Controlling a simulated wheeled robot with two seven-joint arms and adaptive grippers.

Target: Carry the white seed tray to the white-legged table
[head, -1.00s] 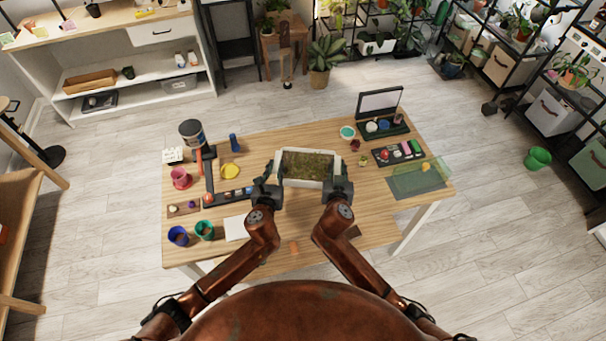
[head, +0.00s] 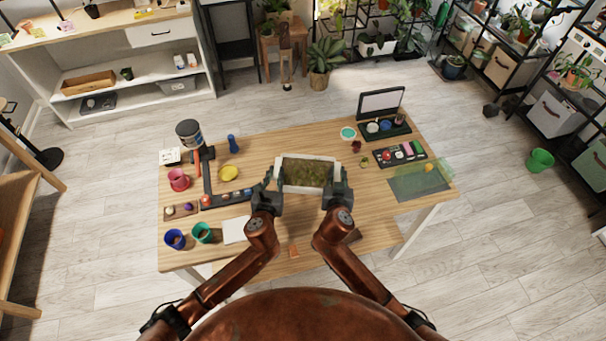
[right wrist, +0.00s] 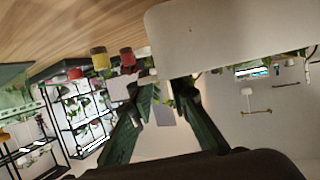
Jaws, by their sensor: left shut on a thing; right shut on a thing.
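The white seed tray (head: 308,186), a rectangular box with dark greenish-brown fill, is over the middle of the wooden table (head: 275,225) with white legs. My left gripper (head: 271,183) is shut on the tray's left end, and my right gripper (head: 336,183) is shut on its right end. The tray looks about level. In the right wrist view the tray's white wall (right wrist: 235,35) fills the upper right, with my right gripper's dark fingers (right wrist: 165,88) at its edge. I cannot tell whether the tray's underside touches the tabletop.
Left on the table stand a pink cup (head: 179,180), a blue pot (head: 175,239), a green pot (head: 202,233) and a yellow disc (head: 229,173). Right are a dark tray of coloured items (head: 400,154) and a green mat (head: 418,183). A white sheet (head: 235,231) lies near the left gripper.

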